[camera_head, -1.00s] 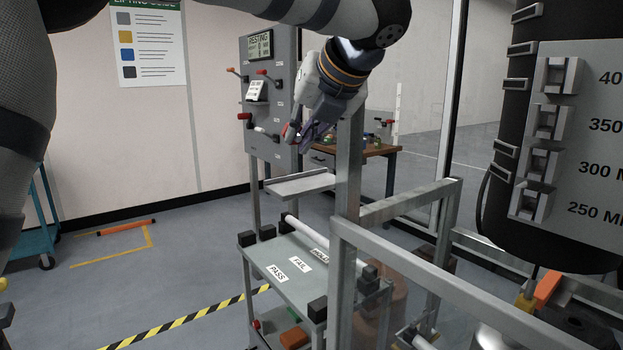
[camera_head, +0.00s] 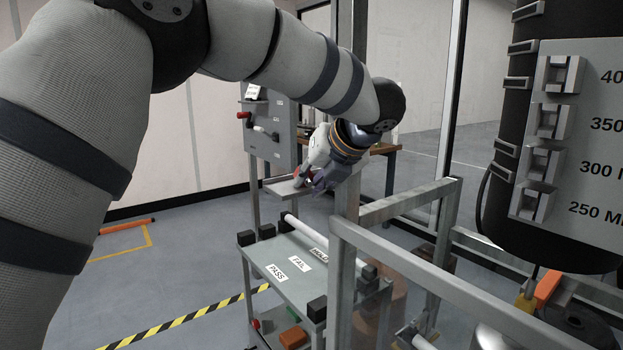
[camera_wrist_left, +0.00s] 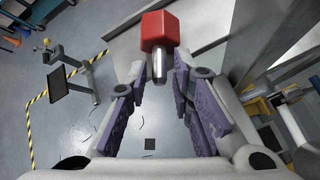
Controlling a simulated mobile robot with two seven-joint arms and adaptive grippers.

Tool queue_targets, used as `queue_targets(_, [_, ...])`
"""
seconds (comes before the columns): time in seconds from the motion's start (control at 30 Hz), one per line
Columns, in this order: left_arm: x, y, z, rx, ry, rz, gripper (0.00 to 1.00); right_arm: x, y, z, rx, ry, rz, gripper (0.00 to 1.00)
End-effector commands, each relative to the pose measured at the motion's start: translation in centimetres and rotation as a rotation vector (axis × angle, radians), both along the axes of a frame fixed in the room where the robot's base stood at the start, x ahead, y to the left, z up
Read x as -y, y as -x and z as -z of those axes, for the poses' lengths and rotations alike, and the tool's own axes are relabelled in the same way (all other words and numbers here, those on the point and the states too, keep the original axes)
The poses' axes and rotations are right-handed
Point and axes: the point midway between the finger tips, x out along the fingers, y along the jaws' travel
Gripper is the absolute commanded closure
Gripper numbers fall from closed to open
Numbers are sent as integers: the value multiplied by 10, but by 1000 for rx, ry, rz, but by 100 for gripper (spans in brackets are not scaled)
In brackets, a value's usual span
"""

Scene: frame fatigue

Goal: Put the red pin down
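The red pin has a block-shaped red head and a short metal shaft. In the left wrist view the pin (camera_wrist_left: 159,32) lies at the fingertips, its shaft between the two purple pads. In the head view my left gripper (camera_head: 314,183) is at the small grey shelf (camera_head: 277,190) on the panel's stand. The pin (camera_head: 301,171) shows there as a small red patch. Whether it touches the shelf cannot be told. My right gripper is not in view.
A cart (camera_head: 262,258) with PASS, FAIL and HOLD labels stands below. A metal frame post (camera_head: 347,230) is close to the right of my gripper. A black and yellow floor stripe (camera_head: 190,318) runs in front.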

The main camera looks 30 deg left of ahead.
Motion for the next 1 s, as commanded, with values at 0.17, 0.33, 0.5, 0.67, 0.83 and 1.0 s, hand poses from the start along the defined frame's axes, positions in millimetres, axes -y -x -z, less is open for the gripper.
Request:
queue_targets(0.17, [0,0,0,0,0,0,70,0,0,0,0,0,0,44])
queue_targets(0.33, [0,0,-5,3,0,0,70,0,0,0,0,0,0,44])
queue_targets(0.5, [26,13,-30,3,-1,3,70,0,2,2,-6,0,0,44])
queue_targets(0.67, [55,29,-59,5,-2,2,70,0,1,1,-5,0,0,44])
queue_targets(0.83, [74,39,-78,1,-1,1,70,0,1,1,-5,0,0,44])
queue_targets(1.0, [80,43,-83,0,0,0,70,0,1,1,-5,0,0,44])
